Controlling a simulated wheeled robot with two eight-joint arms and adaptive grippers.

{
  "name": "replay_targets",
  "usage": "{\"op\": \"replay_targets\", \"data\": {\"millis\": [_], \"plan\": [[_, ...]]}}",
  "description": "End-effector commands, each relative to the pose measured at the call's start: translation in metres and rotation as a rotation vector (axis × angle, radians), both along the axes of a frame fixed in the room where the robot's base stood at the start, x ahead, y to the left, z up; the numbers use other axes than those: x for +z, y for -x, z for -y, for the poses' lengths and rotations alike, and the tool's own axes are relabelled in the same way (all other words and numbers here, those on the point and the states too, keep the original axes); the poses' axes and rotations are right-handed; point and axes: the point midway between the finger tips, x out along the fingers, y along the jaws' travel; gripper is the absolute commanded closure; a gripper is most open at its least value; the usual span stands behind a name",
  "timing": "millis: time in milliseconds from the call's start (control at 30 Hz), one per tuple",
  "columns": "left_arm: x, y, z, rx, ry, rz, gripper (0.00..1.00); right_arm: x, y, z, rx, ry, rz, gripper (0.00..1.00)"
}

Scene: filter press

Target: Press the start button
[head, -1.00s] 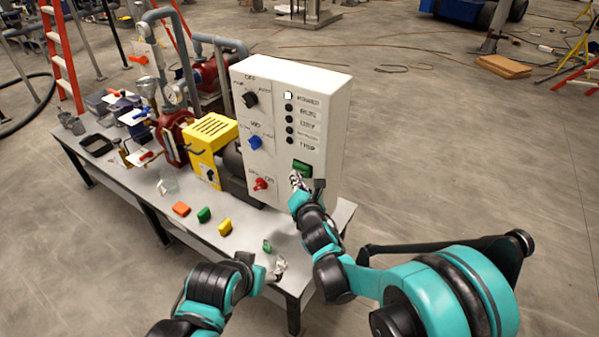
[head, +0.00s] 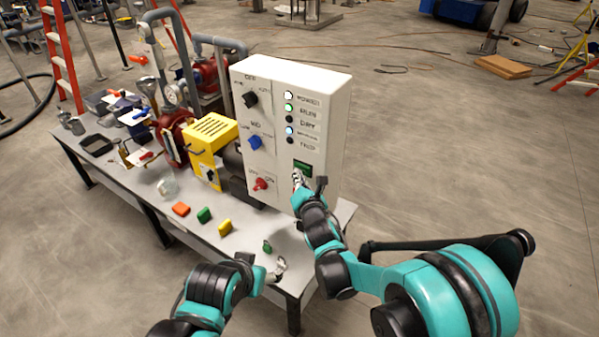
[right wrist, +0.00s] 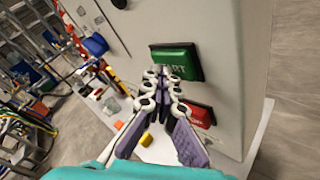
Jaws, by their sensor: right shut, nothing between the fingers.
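The green start button (head: 302,168) is low on the right of the white control box (head: 308,80). In the right wrist view the green button (right wrist: 178,61) bears partly hidden lettering. My right gripper (head: 297,178) is shut and empty, its tips at the button's lower left edge; contact is hard to judge. In the right wrist view my right gripper (right wrist: 163,72) overlaps the button's lower left part. My left gripper (head: 279,267) is low over the table's near end, close to a small green piece (head: 267,247); its finger state is unclear.
A red button (right wrist: 200,114) sits below the green one. Coloured blocks, including a yellow one (head: 225,227), lie on the table. Open floor is to the right.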

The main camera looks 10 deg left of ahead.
Motion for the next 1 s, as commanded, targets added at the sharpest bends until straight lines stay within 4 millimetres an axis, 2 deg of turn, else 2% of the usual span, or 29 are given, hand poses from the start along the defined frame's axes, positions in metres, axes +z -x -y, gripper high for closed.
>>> {"op": "replay_targets", "data": {"millis": [367,733,1000], "plan": [[0.000,0.000,0.000,0.000,0.000,0.000,0.34,0.000,-0.001,0.000,-0.001,0.000,0.001,1.00],[-0.004,0.000,0.000,0.000,0.000,0.000,0.34,0.000,0.017,-0.006,0.000,0.001,0.000,1.00],[-0.004,0.000,0.000,0.000,0.000,0.000,0.34,0.000,0.019,-0.006,0.000,0.001,0.000,1.00]]}}
